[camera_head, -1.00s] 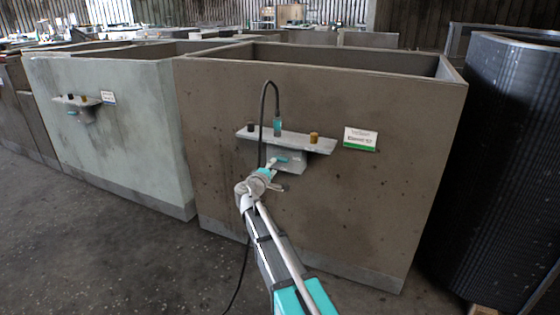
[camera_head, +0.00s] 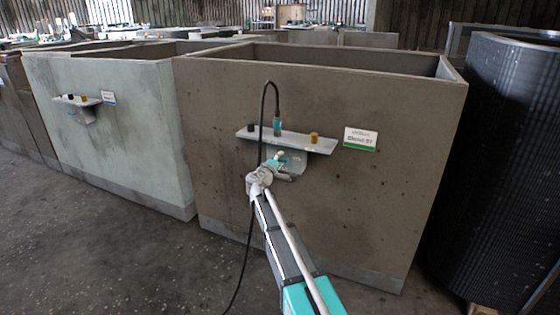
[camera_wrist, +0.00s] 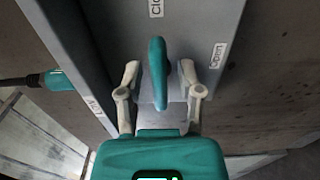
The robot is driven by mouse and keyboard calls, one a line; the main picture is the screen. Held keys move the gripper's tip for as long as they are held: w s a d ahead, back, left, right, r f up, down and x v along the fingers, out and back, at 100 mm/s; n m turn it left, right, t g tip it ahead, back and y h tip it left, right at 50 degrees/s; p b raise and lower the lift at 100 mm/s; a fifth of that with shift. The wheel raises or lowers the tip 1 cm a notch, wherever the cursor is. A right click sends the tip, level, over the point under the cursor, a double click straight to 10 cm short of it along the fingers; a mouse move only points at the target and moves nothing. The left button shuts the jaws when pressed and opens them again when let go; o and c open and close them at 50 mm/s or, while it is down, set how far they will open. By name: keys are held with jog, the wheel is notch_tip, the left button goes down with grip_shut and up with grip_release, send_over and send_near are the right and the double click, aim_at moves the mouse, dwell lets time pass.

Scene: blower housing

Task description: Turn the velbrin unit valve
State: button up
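The valve has a teal handle (camera_wrist: 158,72) that stands in the middle of the wrist view, on a grey plate (camera_wrist: 205,50). A partly cut-off label starting "Clo" is above the handle, and an "Open" label is to its right. My gripper (camera_wrist: 159,75) is open, with one pale finger on each side of the handle and a visible gap to each. In the head view my gripper (camera_head: 277,168) is at the valve bracket (camera_head: 292,162) under a grey shelf on a brown tank (camera_head: 330,205), and it hides part of the handle.
The shelf (camera_head: 318,144) holds a dark knob, a yellow knob and a teal connector (camera_head: 277,126) with a black cable looping down near my arm. A sign (camera_head: 361,139) is to the right. A pale green tank (camera_head: 110,130) and a black ribbed cylinder (camera_head: 510,170) flank the brown tank.

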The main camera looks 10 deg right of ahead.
grip_shut()
jog(key=shift+n, duration=0.5)
jog(key=n, duration=0.3)
jog(key=shift+n, duration=0.3)
jog(key=n, duration=0.3)
jog(key=shift+n, duration=0.3)
jog(key=n, duration=0.4)
jog(key=shift+n, duration=1.9)
